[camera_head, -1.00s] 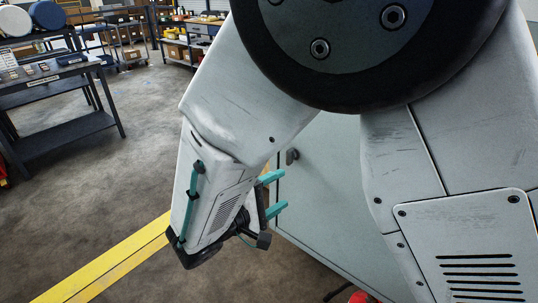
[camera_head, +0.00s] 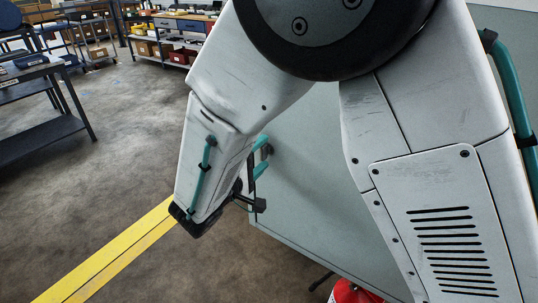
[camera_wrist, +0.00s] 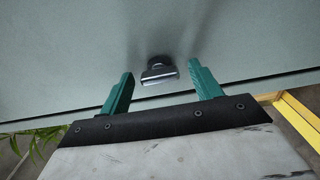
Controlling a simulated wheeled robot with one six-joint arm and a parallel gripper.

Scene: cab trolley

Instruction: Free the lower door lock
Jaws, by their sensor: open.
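The lower door lock (camera_wrist: 158,70) is a small dark knob with a metal bar-shaped handle on the grey-green cabinet door (camera_wrist: 70,55). In the wrist view it sits between and a little beyond the two teal fingertips. My gripper (camera_wrist: 162,80) is open, one finger on each side of the lock, with a gap to both. In the head view my gripper (camera_head: 262,156) is at the door's left edge, and a dark bit of the lock (camera_head: 267,150) shows by the upper fingertip. Whether the fingers touch the door cannot be told.
A red object (camera_head: 350,292) stands on the floor below the door. A yellow floor stripe (camera_head: 110,255) runs at lower left. A dark table (camera_head: 45,130) and stocked shelves stand further left and back. Open floor lies between.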

